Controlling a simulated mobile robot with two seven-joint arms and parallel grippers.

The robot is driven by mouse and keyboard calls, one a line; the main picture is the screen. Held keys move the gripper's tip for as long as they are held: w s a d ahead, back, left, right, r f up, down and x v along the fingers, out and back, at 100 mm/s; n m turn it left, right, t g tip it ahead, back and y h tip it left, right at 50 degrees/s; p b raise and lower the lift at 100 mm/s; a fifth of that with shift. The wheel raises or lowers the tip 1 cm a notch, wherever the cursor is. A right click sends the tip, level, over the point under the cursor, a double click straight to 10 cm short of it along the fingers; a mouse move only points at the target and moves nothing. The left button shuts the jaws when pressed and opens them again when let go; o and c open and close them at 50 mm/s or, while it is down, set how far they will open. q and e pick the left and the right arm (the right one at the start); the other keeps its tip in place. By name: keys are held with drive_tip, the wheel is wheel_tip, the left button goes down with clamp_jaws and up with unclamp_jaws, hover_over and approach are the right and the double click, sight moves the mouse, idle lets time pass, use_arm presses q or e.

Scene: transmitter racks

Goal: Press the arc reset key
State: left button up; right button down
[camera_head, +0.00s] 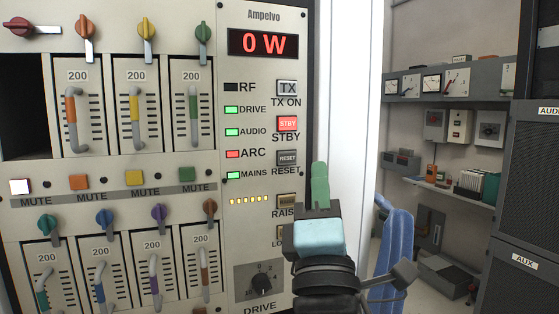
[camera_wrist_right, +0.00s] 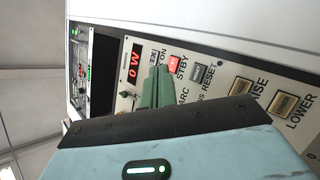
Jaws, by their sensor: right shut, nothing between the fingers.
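The grey RESET key (camera_head: 287,158) is on the Ampelvo control panel, level with and right of the red-lit ARC lamp (camera_head: 232,154). It also shows in the right wrist view (camera_wrist_right: 198,73), right of the red STBY key. My right gripper (camera_head: 320,184) is shut and empty, its green fingers pointing up. In the head view they are right of the RESET key, at the panel's right edge, apart from the key in the picture. In the wrist view the green fingers (camera_wrist_right: 157,88) cover part of the panel. My left gripper is not in view.
The red STBY key (camera_head: 288,123) and TX ON key (camera_head: 287,88) are above RESET; the RAISE key (camera_head: 287,201) is below. The display (camera_head: 263,43) reads 0 W. Modules with levers and coloured knobs fill the left.

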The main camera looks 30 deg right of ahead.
sight(287, 158)
drive_tip(key=w, duration=0.2)
drive_tip(key=w+d+b, duration=0.1)
drive_tip(key=w, duration=0.2)
drive_tip(key=w+d+b, duration=0.1)
drive_tip(key=w, duration=0.2)
drive_tip(key=shift+w, duration=0.25)
idle(0.7)
idle(0.8)
idle(0.7)
drive_tip(key=shift+w, duration=0.1)
